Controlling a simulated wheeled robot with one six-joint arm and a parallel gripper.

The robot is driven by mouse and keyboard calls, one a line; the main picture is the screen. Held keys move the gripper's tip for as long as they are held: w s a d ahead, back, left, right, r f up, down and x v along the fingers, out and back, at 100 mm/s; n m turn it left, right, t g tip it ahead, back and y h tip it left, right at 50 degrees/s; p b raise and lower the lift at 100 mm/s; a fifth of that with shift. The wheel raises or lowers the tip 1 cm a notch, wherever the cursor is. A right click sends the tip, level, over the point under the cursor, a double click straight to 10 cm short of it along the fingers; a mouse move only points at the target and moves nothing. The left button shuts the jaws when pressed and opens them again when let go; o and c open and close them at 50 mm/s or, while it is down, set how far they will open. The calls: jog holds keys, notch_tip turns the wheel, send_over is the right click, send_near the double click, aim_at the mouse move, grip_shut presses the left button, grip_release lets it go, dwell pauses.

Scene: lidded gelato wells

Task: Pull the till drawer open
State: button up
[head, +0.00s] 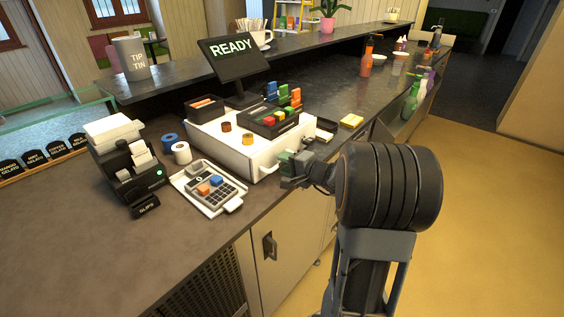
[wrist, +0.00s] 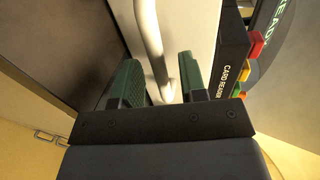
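The white till (head: 236,152) stands on the dark counter, with its front towards me. No open gap shows at the drawer in the head view. The pale bar handle (head: 265,174) sticks out from the front, partly hidden by my gripper (head: 288,166). In the wrist view the curved handle (wrist: 150,45) runs between the two green fingers of my gripper (wrist: 157,75). The fingers are apart, one on each side of the bar, with space visible beside it. I cannot tell whether either finger touches it.
A keypad on a white tray (head: 233,203) lies left of the handle. A receipt printer (head: 130,165) stands further left. The READY screen (head: 234,55) and a card reader box (head: 272,122) sit on the till. Cupboard doors (head: 285,245) are below the counter edge.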

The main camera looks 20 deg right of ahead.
jog(key=shift+w+a+f, duration=0.15)
jog(key=shift+w+a, duration=0.15)
jog(key=shift+w, duration=0.3)
grip_shut()
